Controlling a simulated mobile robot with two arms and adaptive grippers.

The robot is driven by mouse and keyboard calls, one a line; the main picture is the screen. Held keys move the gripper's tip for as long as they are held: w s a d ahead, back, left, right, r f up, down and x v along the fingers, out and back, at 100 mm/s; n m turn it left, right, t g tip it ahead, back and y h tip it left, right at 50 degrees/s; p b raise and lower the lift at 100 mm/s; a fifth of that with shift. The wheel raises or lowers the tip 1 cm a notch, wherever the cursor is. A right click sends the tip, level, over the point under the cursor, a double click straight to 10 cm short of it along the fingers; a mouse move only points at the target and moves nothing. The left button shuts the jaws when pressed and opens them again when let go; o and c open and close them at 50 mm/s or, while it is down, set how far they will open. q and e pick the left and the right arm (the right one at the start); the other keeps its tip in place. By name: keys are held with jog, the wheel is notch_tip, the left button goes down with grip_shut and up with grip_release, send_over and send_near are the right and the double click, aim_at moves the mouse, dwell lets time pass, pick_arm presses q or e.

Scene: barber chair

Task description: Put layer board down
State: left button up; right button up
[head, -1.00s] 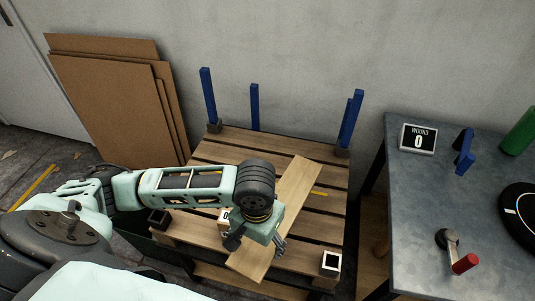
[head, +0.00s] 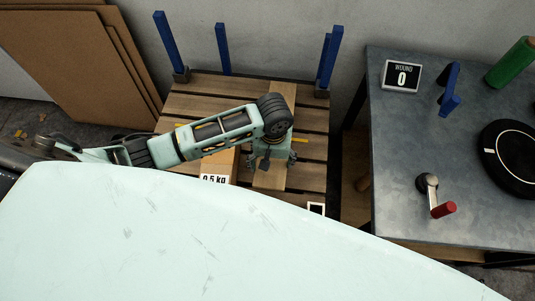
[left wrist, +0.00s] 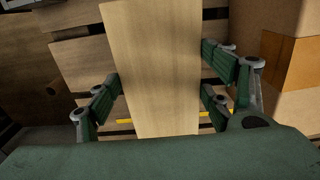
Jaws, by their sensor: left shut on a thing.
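The layer board (head: 283,93) is a plain light wooden plank over the slatted wooden pallet (head: 192,104). It runs nearly front to back, along the pallet's right half. In the left wrist view the board (left wrist: 150,60) passes between the green fingers of my left gripper (left wrist: 160,88), which is shut on its two edges. In the head view my left gripper (head: 273,160) is above the pallet with the board under it. I cannot tell whether the board touches the slats. My right gripper is not in view.
Blue posts (head: 168,45) stand at the pallet's far corners. A box marked 0.5 kg (head: 215,179) sits left of the board. A grey table (head: 410,130) with a counter (head: 402,76), crank (head: 428,190) and black disc is at right. Brown panels (head: 60,60) lean at left.

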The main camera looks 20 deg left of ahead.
pick_arm(q)
jog(key=shift+w+a+f, duration=0.8)
jog(key=shift+w+f, duration=0.05)
jog(key=shift+w, duration=0.25)
jog(key=shift+f, duration=2)
jog(key=o, duration=1.5)
